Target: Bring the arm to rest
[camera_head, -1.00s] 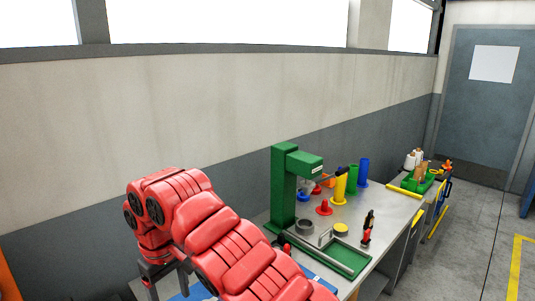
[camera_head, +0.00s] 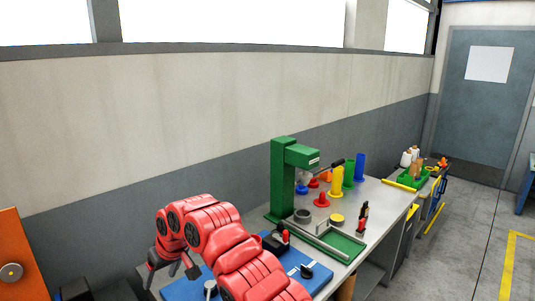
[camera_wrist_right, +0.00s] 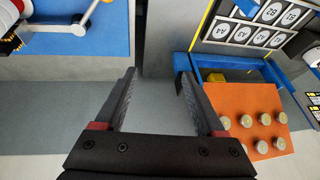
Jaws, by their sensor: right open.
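My right arm is red and segmented and rises from the bottom of the head view, its end bent over to the left. The dark right gripper (camera_head: 172,267) hangs at that end, left of the blue board on the bench, and shows only partly there. In the right wrist view the right gripper (camera_wrist_right: 156,75) is open, its two dark fingers apart with nothing between them. It is over a gap with grey floor below. My left arm and gripper are not in view.
A metal bench (camera_head: 393,205) carries a green stand (camera_head: 283,180), coloured bobbins and a blue board (camera_head: 182,291). In the wrist view, a blue surface (camera_wrist_right: 75,40) lies left of the fingers and an orange panel with brass knobs (camera_wrist_right: 252,105) lies right. Open floor (camera_head: 475,225) is at the right.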

